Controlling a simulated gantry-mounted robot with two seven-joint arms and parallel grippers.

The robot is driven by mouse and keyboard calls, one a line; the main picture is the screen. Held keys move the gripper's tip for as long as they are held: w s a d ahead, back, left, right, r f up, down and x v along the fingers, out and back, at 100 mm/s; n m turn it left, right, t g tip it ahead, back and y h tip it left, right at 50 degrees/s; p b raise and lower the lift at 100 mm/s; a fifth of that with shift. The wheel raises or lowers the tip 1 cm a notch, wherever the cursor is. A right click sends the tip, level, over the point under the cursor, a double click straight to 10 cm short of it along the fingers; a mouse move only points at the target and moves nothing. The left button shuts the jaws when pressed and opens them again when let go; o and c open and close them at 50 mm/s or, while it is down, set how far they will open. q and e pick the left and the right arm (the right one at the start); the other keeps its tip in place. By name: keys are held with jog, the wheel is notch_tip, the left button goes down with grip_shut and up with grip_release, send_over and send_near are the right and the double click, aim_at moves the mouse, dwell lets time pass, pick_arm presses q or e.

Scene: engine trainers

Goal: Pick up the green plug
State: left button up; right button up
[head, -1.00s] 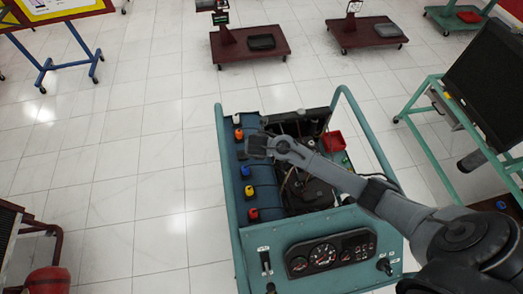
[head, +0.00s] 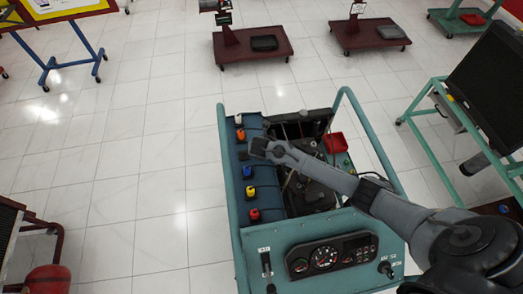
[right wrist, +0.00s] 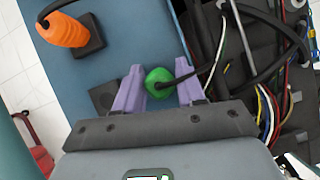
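The green plug (right wrist: 160,83) sits between the two purple fingers of my right gripper (right wrist: 160,66) in the right wrist view, with a black cable running from it. The fingers appear shut on it. A dark square socket block (right wrist: 102,95) shows on the blue panel to the left of the plug, apart from it. In the head view my right gripper (head: 257,148) is over the blue panel (head: 268,207); the green plug is hidden there. My left gripper is not in view.
Orange, blue (head: 247,171), yellow (head: 251,192) and red (head: 254,214) plugs line the panel's left edge. Wires and engine parts fill the right side. A teal frame rail (head: 227,180) borders the trainer.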

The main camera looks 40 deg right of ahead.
jog(key=c, duration=0.7)
